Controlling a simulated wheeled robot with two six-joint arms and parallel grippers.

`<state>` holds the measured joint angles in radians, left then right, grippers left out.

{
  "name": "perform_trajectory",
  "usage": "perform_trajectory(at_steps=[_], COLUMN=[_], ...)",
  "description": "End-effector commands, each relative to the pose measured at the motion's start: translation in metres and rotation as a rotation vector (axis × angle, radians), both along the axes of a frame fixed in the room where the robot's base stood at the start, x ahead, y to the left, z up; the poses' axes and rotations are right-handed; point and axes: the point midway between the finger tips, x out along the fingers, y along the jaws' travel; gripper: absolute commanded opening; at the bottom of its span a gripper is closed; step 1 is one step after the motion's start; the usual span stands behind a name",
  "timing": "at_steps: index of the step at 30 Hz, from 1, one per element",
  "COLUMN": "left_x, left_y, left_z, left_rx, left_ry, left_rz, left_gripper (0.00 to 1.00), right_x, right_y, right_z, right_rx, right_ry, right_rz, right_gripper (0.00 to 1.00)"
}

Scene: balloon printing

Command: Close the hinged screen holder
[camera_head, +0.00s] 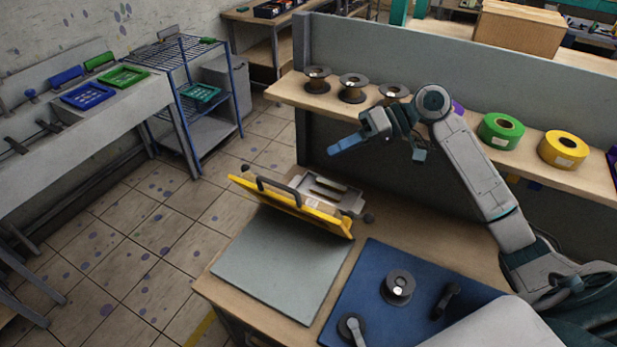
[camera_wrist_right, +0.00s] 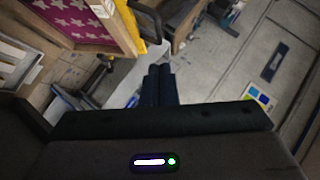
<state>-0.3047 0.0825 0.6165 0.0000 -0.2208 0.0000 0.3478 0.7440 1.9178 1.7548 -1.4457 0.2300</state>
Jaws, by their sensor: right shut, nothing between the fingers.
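The hinged screen holder (camera_head: 318,219) is a yellow frame with a dark handle bar, tilted up at the back edge of a grey flat plate (camera_head: 280,262). In the right wrist view its yellow edge (camera_wrist_right: 130,28) shows at the upper left, beside a wood-framed magenta screen with white stars (camera_wrist_right: 72,20). My right gripper (camera_head: 345,145) is shut and empty, raised above and behind the holder, apart from it. Its closed dark fingers show in the right wrist view (camera_wrist_right: 160,84). My left gripper is not in view.
A blue mat (camera_head: 365,275) with a dark spool (camera_head: 398,287) lies right of the plate. A metal tray (camera_head: 335,193) sits behind the holder. A shelf with dark spools (camera_head: 352,88) and green (camera_head: 501,131) and yellow tape rolls (camera_head: 563,150) runs behind my right arm.

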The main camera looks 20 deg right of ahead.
Motion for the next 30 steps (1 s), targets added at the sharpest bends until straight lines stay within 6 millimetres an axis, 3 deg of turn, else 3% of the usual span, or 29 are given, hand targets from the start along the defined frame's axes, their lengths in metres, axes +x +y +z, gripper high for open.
perform_trajectory(at_steps=[11, 15, 30], left_x=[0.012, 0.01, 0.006], left_y=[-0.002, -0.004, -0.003], left_z=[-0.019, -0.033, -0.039], left_rx=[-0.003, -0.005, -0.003], left_ry=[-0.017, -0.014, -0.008], left_rz=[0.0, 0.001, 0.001], left_gripper=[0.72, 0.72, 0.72], right_x=[0.013, 0.003, -0.005], right_y=[0.053, 0.065, 0.075], right_z=[-0.029, -0.045, -0.053], right_rx=[0.005, 0.001, -0.001], right_ry=[-0.002, -0.001, 0.0], right_rz=[0.001, 0.001, 0.0], right_gripper=[0.0, 0.0, 0.0])
